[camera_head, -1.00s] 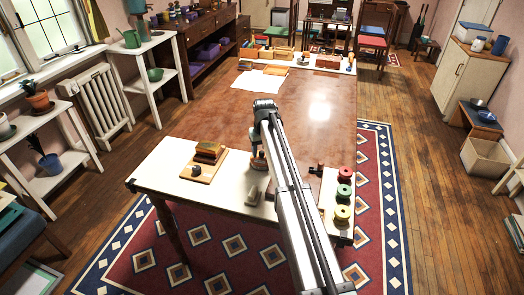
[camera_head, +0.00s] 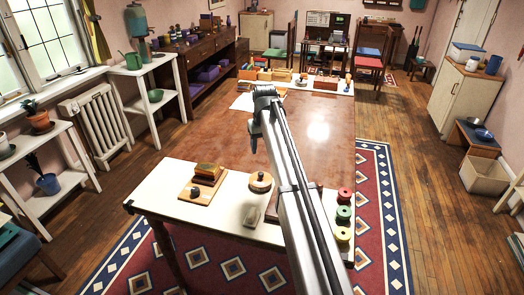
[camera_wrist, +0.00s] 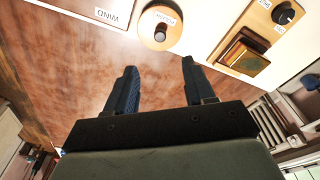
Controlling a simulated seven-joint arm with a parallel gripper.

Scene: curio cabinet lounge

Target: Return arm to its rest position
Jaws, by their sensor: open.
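My gripper (camera_head: 254,145) hangs over the brown table (camera_head: 225,140), on the far side of the round wooden base with a dark knob (camera_head: 261,181). In the wrist view my gripper (camera_wrist: 160,82) has its two fingers wide apart with only table surface between them. The round wooden base (camera_wrist: 160,28) shows beyond the fingertips, apart from them. My arm crosses the right part of the near table end and hides some of it.
A wooden board with a stacked block and dark dial (camera_head: 203,184) sits on the pale near strip. Green, red and yellow spools (camera_head: 343,213) stand right of my arm. A white sheet (camera_head: 244,101) and several wooden trays lie at the far end. The table's middle is clear.

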